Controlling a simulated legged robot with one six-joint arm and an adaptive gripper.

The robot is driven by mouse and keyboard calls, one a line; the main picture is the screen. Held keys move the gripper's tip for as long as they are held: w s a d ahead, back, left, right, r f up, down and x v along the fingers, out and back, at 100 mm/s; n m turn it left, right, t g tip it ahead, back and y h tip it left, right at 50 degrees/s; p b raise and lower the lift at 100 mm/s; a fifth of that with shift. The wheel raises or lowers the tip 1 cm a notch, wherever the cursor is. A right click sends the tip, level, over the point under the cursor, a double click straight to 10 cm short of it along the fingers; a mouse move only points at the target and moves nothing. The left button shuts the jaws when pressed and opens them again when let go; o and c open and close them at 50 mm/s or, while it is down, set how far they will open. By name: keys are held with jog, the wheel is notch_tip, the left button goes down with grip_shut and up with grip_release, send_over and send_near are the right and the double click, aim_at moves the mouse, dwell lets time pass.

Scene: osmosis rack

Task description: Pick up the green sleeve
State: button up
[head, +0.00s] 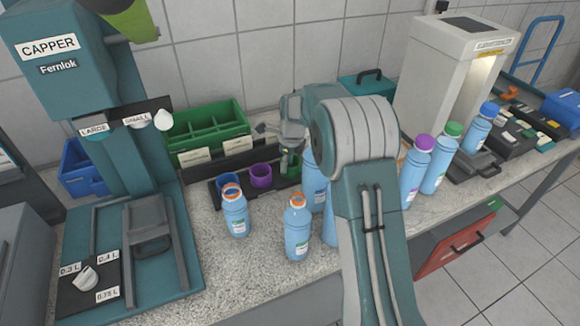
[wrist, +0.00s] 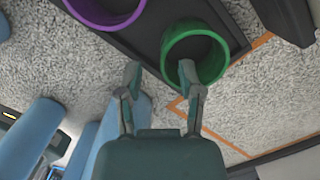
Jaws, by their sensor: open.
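The green sleeve (wrist: 205,38) is a round, hollow ring standing in a dark tray (wrist: 150,42) in the wrist view. In the head view only a little of the green sleeve (head: 292,166) shows beside my gripper. My gripper (wrist: 160,72) is open and empty. Its right fingertip is at the near rim of the green sleeve, and its left fingertip lies to the left of it, outside the ring. I cannot tell whether the fingertip touches the rim. A purple sleeve (wrist: 105,10) sits to the left in the same tray; it also shows in the head view (head: 261,175).
A blue sleeve (head: 228,184) is at the tray's left end. Orange-ringed bottles (head: 236,215) (head: 297,230) stand in front of the tray. More blue bottles stand close by my arm and to the right. A green crate (head: 208,131) and the capper (head: 130,200) are at the left.

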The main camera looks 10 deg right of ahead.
aim_at(285, 178)
notch_tip(285, 178, down, 4)
jog(key=shift+w+r, duration=0.1)
jog(key=shift+r, duration=0.1)
jog(key=shift+d, duration=0.1)
jog(key=c, duration=0.3)
grip_shut()
